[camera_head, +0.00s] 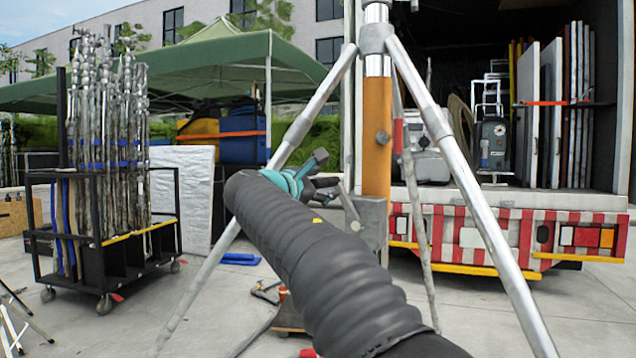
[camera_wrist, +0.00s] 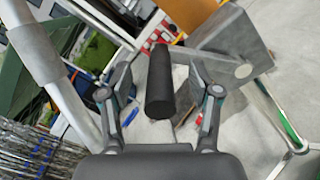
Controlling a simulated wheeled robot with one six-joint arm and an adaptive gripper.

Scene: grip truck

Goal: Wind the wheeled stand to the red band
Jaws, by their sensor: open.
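The wheeled stand has silver tripod legs (camera_head: 440,135) and an orange column (camera_head: 377,150), with a grey winch box (camera_head: 372,222) low on the column. In the wrist view, the winch's black crank grip (camera_wrist: 160,85) sits on a grey crank arm (camera_wrist: 222,68) beside the grey box (camera_wrist: 235,40). My gripper (camera_head: 328,172) is at the left of the column. In the wrist view my gripper (camera_wrist: 160,75) is open, one finger on each side of the crank grip, with gaps showing. A red patch (camera_head: 398,136) shows just right of the column; I cannot tell whether it is the band.
A truck with a red-and-white striped tail (camera_head: 478,230) and open cargo bay stands behind the stand. A black cart (camera_head: 105,235) of silver poles is at the left. A silver leg (camera_wrist: 60,75) passes close left of my gripper. Cables (camera_head: 262,292) lie on the ground.

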